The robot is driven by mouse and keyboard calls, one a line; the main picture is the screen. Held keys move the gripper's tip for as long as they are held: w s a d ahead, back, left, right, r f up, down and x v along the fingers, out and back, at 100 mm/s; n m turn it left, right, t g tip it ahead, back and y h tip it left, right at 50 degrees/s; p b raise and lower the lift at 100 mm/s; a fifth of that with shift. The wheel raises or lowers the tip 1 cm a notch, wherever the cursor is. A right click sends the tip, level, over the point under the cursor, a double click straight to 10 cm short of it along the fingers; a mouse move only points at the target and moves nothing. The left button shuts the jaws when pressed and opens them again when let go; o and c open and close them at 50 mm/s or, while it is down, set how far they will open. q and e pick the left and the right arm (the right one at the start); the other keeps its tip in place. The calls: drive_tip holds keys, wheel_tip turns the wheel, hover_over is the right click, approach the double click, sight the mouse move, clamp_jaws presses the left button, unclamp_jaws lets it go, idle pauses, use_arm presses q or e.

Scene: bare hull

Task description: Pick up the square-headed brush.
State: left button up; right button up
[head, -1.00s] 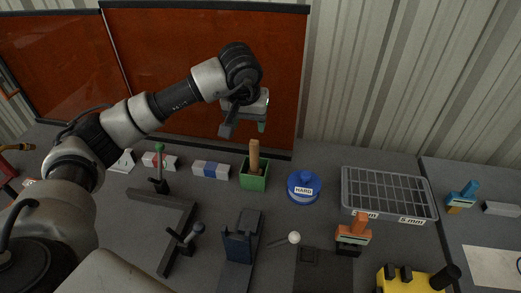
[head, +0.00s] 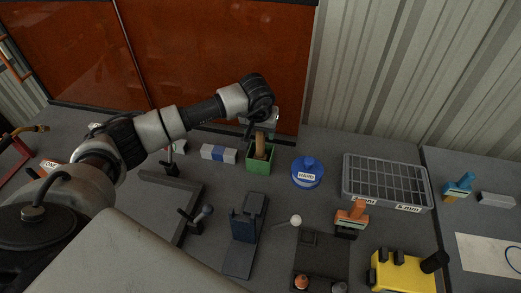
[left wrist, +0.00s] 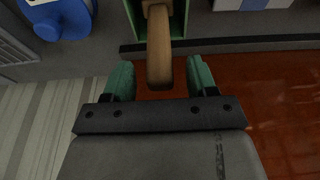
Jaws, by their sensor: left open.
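A wooden handle (head: 261,146) stands up out of a green open box (head: 259,166) at the back of the bench. It looks like the brush; its head is hidden in the box, so I cannot see whether it is square. My left gripper (head: 262,133) is at the top of the handle, in front of the orange panel. In the left wrist view the handle (left wrist: 159,45) reaches between the two green fingertips of the open gripper (left wrist: 161,78), with a gap on each side. My right gripper is not in view.
A blue pot (head: 307,172) marked HARD stands right of the box, and a white and blue block (head: 219,153) stands left. A grey grid tray (head: 387,182) lies further right. The orange panel (head: 210,60) rises close behind.

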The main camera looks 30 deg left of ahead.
use_arm(q)
drive_tip(key=c, duration=1)
